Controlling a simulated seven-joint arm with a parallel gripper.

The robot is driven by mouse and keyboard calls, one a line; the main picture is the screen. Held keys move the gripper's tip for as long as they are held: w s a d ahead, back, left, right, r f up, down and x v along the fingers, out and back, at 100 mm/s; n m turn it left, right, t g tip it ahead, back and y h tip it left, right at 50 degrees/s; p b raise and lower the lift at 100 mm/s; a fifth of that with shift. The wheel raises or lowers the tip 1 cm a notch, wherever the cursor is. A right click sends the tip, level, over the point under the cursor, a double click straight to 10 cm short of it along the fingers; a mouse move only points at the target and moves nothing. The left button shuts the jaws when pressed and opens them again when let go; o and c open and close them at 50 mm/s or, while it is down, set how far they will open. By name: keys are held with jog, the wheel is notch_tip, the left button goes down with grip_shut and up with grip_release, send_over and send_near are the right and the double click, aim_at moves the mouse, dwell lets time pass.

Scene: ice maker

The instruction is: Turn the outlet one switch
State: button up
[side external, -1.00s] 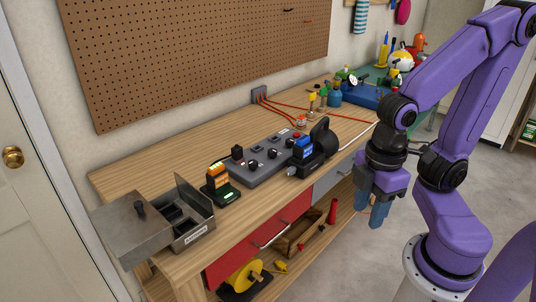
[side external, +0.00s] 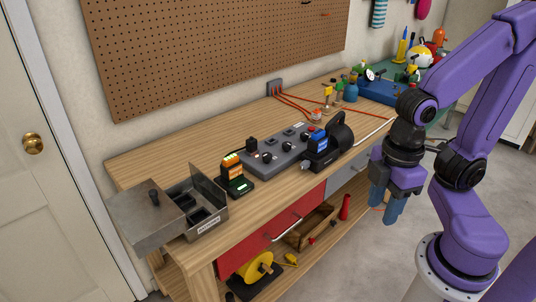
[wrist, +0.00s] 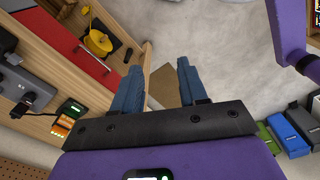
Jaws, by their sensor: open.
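A grey outlet box (side external: 276,151) with several black knobs or switches lies along the middle of the wooden workbench. I cannot tell which one is outlet one. A corner of the box shows in the wrist view (wrist: 14,88) at the left, with a black plug or cord by it. My gripper (side external: 385,212) hangs in front of the bench's front edge, to the right of the box and touching nothing.
A black device with a blue screen (side external: 320,143) stands at the box's right. A black-and-orange device (side external: 234,174) and a metal tray (side external: 205,205) stand to its left. Orange cords (side external: 295,104) run behind. A red drawer (side external: 262,238) with a handle is below the bench top.

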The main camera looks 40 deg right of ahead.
jog(key=o, duration=0.3)
jog(key=shift+w+a, duration=0.1)
jog(key=shift+w, duration=0.05)
jog(key=shift+o, duration=0.2)
jog(key=w+a+r+m, duration=0.35)
jog(key=w+m, duration=0.35)
jog(key=w, duration=0.4)
jog(key=m, duration=2.1)
send_over(268, 153)
notch_tip(268, 153, down, 17)
jog(key=shift+a+r, duration=0.1)
jog(key=shift+a, duration=0.05)
